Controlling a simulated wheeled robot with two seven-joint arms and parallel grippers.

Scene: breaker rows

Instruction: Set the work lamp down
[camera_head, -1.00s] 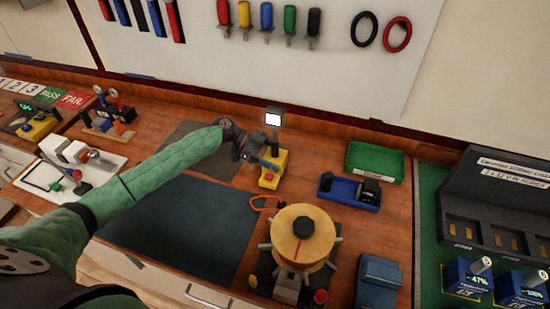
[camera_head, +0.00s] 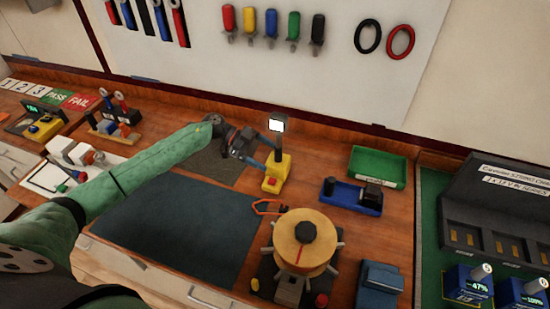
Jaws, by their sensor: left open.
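The work lamp (camera_head: 277,172) has a yellow base, a dark post and a lit white head. It stands upright on the wooden bench, at the right edge of a grey mat (camera_head: 244,176). My left gripper (camera_head: 268,152) is just left of the lamp's post, with its fingers reaching toward it. The fingers are open; whether they touch the post is hard to tell at this size. My right gripper does not show.
An orange-handled tool (camera_head: 267,207) and a wooden spool (camera_head: 304,244) are in front of the lamp. A blue tray (camera_head: 345,195) and a green bin (camera_head: 378,166) stand to the right. The large dark mat (camera_head: 175,230) is clear.

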